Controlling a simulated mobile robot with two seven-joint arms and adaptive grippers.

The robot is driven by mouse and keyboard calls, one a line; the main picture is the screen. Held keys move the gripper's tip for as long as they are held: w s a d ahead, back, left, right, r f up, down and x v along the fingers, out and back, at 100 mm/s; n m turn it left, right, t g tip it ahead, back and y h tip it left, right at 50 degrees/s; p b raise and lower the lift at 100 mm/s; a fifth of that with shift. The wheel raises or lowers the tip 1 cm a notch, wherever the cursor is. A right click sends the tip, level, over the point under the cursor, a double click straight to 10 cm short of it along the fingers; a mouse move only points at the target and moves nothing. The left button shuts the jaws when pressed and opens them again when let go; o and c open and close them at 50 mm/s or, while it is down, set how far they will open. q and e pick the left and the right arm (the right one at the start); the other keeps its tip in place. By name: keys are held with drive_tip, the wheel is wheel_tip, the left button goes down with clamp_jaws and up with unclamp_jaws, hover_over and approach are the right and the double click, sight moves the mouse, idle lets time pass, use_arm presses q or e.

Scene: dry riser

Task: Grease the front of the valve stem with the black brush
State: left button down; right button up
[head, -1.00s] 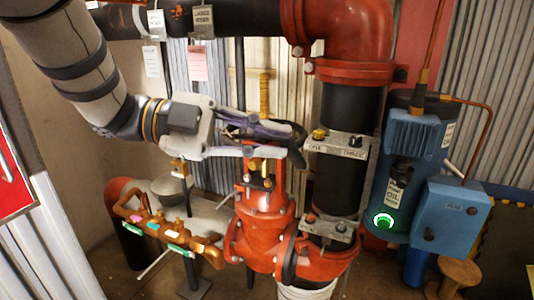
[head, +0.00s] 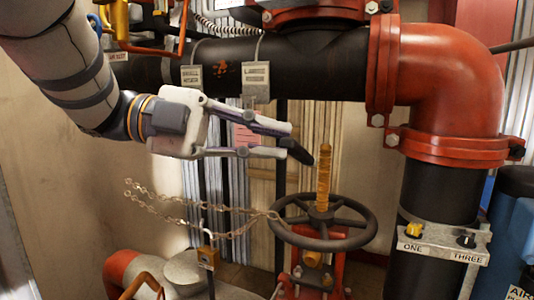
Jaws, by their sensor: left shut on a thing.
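The valve stem (head: 324,178) is an upright, brass-coloured threaded rod in the head view. It rises from the hub of a dark handwheel (head: 322,243). My left gripper (head: 287,141) comes in from the left and is shut on the black brush (head: 298,152). The brush's dark end sticks out past the fingertips, pointing right and slightly down. Its tip appears just left of the stem's upper part, with a small gap in the picture; I cannot tell the depth between them. The rest of the brush is hidden by the fingers. My right gripper is not in view.
A chain (head: 170,197) runs from the wheel's left side. A padlock (head: 208,258) is below it. A black pipe (head: 330,75) with hanging tags crosses above and joins a red elbow (head: 455,85). A bracket labelled ONE and THREE (head: 440,243) stands right of the wheel.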

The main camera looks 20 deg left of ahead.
sight(303, 156)
use_arm(q)
drive_tip(key=shift+r, duration=0.1)
drive_tip(key=shift+s+d, duration=0.1)
drive_tip(key=shift+d, duration=0.1)
drive_tip(key=w, duration=0.6)
drive_tip(key=shift+w+b, duration=0.3)
drive_tip(key=shift+w, duration=0.7)
idle(0.4)
drive_tip(key=shift+s+f, duration=0.15)
drive_tip(key=shift+f, duration=1.2)
